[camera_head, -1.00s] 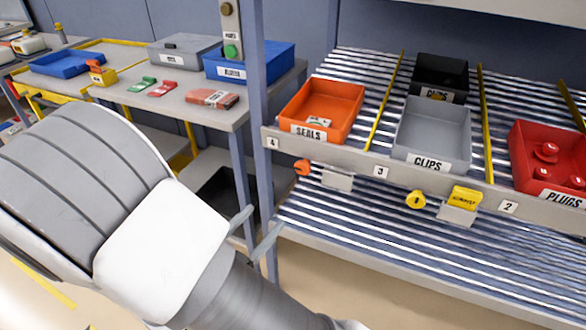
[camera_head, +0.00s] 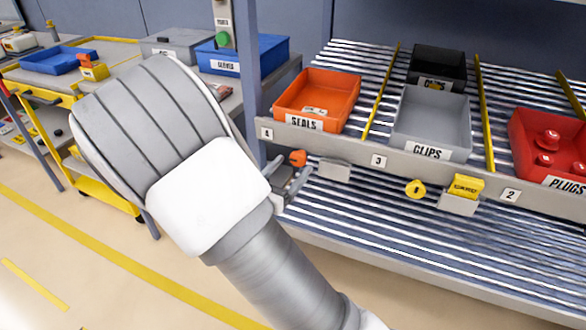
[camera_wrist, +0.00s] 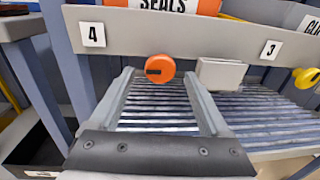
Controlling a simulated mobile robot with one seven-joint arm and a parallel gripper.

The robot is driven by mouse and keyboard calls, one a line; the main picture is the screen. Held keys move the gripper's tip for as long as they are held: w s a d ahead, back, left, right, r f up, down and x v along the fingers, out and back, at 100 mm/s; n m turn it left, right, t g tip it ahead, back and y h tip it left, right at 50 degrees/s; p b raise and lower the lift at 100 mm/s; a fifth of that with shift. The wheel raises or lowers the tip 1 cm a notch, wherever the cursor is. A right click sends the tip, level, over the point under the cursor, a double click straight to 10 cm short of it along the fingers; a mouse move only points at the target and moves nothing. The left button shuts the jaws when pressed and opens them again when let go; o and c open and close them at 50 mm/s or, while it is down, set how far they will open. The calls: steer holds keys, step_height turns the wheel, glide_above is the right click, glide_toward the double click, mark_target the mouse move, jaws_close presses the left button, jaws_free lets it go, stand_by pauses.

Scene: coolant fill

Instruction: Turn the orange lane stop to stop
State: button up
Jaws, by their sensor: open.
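The orange lane stop (camera_head: 298,158) is a round knob on the front rail of the rack, between lane labels 4 and 3. In the wrist view the knob (camera_wrist: 160,68) faces me with a dark, nearly level mark on its left part. My gripper (camera_head: 290,172) is open in front of the rail. In the wrist view its two fingers (camera_wrist: 158,75) point at the rail, one either side of the knob. Nothing is held. I cannot tell how deep the fingertips reach around the knob.
A blank plate (camera_wrist: 221,75) sits close right of the knob. The orange SEALS bin (camera_head: 317,98) stands above it. A yellow knob (camera_head: 415,189) and yellow card (camera_head: 467,187) are farther right. A blue upright post (camera_head: 252,75) stands left.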

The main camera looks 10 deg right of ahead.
steer(key=shift+w+d, duration=0.5)
steer(key=shift+w, duration=0.05)
jaws_close()
